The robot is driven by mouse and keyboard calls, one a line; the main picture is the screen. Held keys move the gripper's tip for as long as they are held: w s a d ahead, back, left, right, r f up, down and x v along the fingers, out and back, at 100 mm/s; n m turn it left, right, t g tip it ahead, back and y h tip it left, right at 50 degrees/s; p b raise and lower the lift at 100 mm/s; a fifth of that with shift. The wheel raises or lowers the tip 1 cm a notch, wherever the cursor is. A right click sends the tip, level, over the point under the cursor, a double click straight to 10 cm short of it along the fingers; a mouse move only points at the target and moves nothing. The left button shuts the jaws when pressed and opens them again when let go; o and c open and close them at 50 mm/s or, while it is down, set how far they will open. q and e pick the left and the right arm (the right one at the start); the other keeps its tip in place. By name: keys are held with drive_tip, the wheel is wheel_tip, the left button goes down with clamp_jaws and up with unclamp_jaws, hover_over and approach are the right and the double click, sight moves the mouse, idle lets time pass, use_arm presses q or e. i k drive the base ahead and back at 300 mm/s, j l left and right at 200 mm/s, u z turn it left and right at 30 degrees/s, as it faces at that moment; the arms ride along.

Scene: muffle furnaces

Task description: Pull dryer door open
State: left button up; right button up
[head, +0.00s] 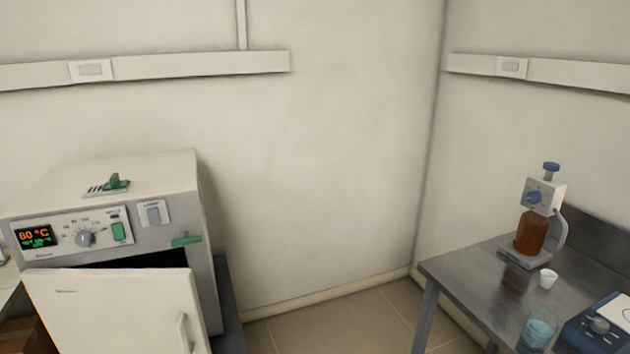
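The dryer (189,215) is a pale box at the left with a display reading 80 °C, a knob and switches. Its white door (110,305) stands ajar, with a dark gap (150,260) showing between the door's top edge and the body. The door's upright handle (184,333) is near its right edge, low in the picture. The bottom of the door is cut off by the frame. Neither of my grippers is in view.
A metal table (465,265) at the right holds a brown bottle device (532,232), a small white cup (547,278), a beaker (538,332) and a blue instrument (598,328). Tiled floor (345,325) lies open between the table and the dryer.

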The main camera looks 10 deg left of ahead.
sight(122, 311)
drive_tip(key=k+l+u, duration=0.1)
drive_tip(key=u, duration=1.4)
drive_tip(key=k+j, duration=0.05)
drive_tip(key=j, duration=0.05)
